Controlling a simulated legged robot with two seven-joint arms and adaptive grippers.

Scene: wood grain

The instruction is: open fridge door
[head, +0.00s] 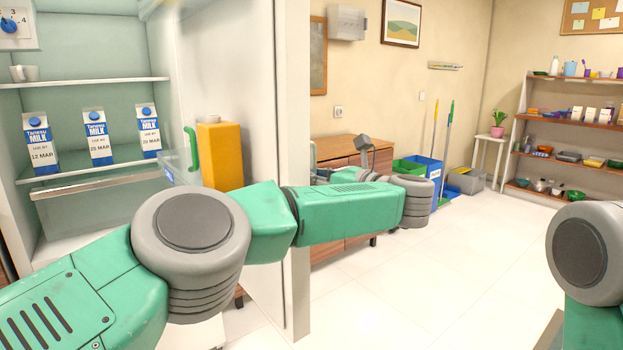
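The fridge stands open at the left of the head view, with its pale green inside and shelves (100,82) showing. Its white door (245,75) is swung wide, with its inner face towards me. My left arm reaches across the opening and past the door's free edge (297,90). It bends back there, so my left gripper (345,160) is near the outer side of that edge. The gripper is small and partly hidden by my arm; its finger gap and any contact with the door are unclear. Only part of my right arm shows at the right edge; its gripper is out of view.
Several milk cartons (97,138) and a white cup (25,73) stand inside the fridge. A yellow carton (220,155) sits in the door shelf. A wooden cabinet (340,150) stands behind the door. The tiled floor (430,285) to the right is clear.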

